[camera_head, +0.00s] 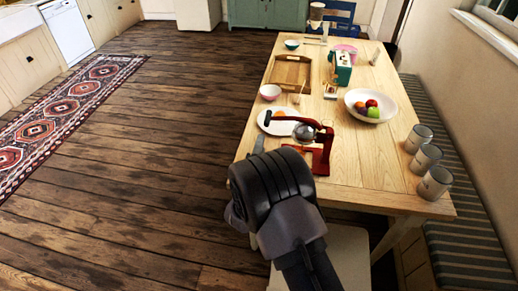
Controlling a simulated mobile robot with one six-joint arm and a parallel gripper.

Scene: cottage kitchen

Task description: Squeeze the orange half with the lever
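A red lever press (322,158) with a rounded metallic part (304,133) stands near the front of the wooden table. Its red lever arm reaches left over a white plate (275,130) and ends in a dark grip (268,117). A small orange patch (280,114) shows at the plate, partly behind the lever; I cannot tell whether it is the orange half. Whether anything sits in the press is too small to tell. My dark arm rises in front of the table's near left edge, and my gripper's fingers are hidden.
A striped bench (455,190) runs along the right. The floor at left is clear apart from a rug (80,95).

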